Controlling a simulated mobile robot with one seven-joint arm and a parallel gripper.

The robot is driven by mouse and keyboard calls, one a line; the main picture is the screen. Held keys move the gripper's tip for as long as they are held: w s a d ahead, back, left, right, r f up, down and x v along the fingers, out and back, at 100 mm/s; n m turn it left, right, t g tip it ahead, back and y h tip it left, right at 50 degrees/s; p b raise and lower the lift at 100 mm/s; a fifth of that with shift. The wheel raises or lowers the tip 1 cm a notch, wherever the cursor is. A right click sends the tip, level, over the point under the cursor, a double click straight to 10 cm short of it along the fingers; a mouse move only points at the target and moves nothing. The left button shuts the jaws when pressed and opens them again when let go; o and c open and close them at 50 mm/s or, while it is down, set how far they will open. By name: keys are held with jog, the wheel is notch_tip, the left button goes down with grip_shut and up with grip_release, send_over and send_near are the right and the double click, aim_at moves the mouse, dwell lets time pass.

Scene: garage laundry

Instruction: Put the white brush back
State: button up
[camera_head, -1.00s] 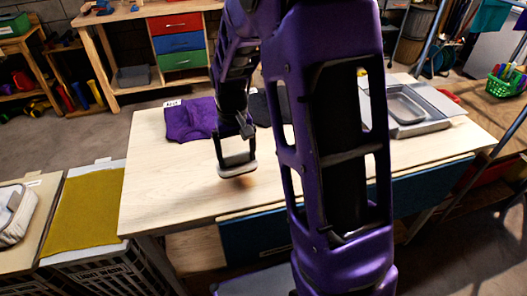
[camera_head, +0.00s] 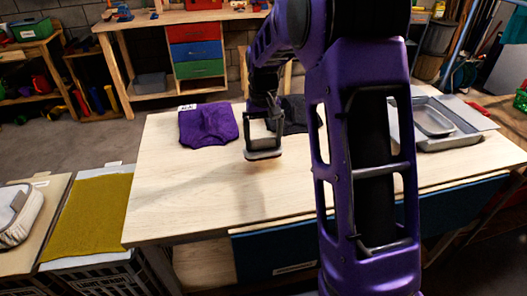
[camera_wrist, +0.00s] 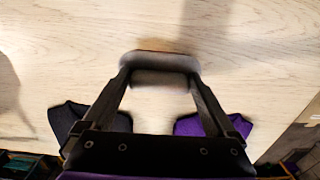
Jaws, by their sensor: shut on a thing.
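The white brush (camera_wrist: 160,62) is held crosswise between my fingertips in the wrist view; it looks pale grey-white with a thin brown edge. In the head view the brush (camera_head: 263,155) hangs just above the wooden table. My gripper (camera_head: 263,140) is shut on it, fingers pointing down. In the wrist view my gripper (camera_wrist: 160,75) has one finger on each side of the brush. The gap to the tabletop (camera_head: 190,200) is hard to judge.
A folded purple cloth (camera_head: 208,125) lies left of my gripper, and a dark cloth (camera_head: 298,115) lies behind it. A grey metal tray (camera_head: 460,135) sits at the table's right. A yellow-topped bin (camera_head: 88,215) stands left. The table's front left is clear.

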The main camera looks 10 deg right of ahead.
aim_at(263, 149)
jog(key=shift+f, duration=1.8)
jog(key=shift+f, duration=0.2)
jog(key=o, duration=1)
jog(key=shift+c, duration=0.2)
jog(key=shift+r, duration=0.15)
notch_tip(263, 149, up, 12)
jog(key=shift+r+p, duration=0.1)
jog(key=shift+p, duration=0.65)
